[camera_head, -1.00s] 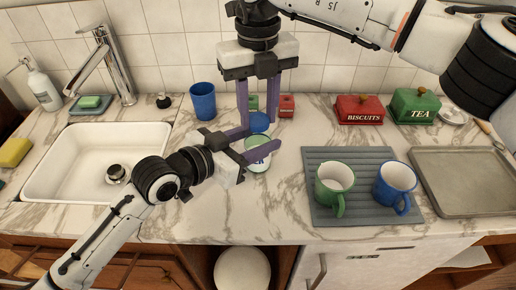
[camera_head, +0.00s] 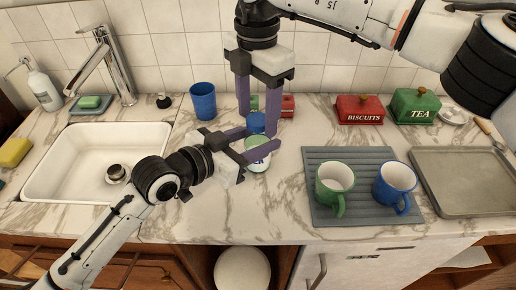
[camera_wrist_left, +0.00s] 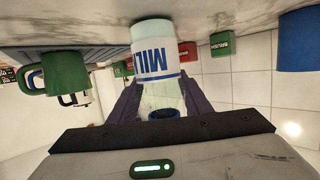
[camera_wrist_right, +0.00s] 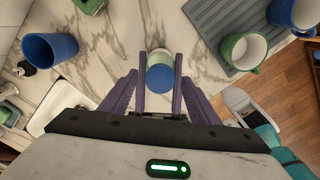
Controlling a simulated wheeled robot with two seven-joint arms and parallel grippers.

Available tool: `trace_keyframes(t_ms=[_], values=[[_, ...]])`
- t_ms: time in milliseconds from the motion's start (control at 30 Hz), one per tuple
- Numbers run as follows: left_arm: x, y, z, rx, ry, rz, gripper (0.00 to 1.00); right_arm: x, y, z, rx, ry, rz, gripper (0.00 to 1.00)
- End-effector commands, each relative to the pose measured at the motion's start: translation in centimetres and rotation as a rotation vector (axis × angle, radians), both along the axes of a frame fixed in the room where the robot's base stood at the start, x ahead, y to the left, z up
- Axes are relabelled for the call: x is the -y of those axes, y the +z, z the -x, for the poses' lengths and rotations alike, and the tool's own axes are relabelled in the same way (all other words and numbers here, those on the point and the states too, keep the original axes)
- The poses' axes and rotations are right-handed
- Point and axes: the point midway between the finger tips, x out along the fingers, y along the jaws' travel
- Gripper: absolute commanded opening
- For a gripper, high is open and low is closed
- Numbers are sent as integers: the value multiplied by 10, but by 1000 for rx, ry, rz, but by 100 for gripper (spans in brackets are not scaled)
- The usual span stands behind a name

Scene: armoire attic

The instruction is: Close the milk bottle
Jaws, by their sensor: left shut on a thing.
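The milk bottle (camera_wrist_left: 153,60) is pale with a blue and white "MILK" label, shown upside down in the left wrist view. My left gripper (camera_head: 250,145) is shut on it and holds it from the left. The blue cap (camera_head: 257,123) is at the bottle's mouth; it covers the bottle top in the right wrist view (camera_wrist_right: 160,78). I cannot tell how firmly it is seated. My right gripper (camera_head: 258,120) points down over the cap. Its fingers are open on either side of the cap, with small gaps in the right wrist view.
A blue cup (camera_head: 203,101) stands behind at the left, near the sink (camera_head: 60,180). A grey mat (camera_head: 312,205) holds a green mug (camera_head: 332,182) and a blue mug (camera_head: 392,180). Red and green tins (camera_head: 358,109) stand by the wall. The counter between sink and mat is mostly clear.

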Motion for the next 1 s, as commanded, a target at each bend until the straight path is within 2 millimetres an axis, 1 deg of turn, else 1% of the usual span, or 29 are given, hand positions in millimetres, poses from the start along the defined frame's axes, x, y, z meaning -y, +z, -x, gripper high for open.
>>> trace_keyframes(t_ms=[167, 267, 367, 600, 700, 800, 900, 1000], values=[[0, -1, 0, -1, -1, 0, 0, 1, 1, 0, 1, 0, 1, 56], [0, -1, 0, -1, -1, 0, 0, 1, 7, -1, 3, 0, 0, 56], [0, -1, 0, -1, -1, 0, 0, 0, 22, -1, 3, 0, 0, 56], [0, -1, 1, -2, -1, 0, 0, 0, 74, 0, 4, 0, 0, 56], [0, -1, 1, -2, -2, 0, 0, 0, 93, -1, 4, -2, 0, 56], [1, -1, 1, -2, -2, 0, 0, 0, 107, 0, 2, 0, -1, 56], [1, -1, 1, -2, -2, 0, 0, 0, 116, 0, 1, -1, -1, 56], [1, -1, 1, -2, -2, 0, 0, 0, 120, 0, 1, 0, 0, 56]])
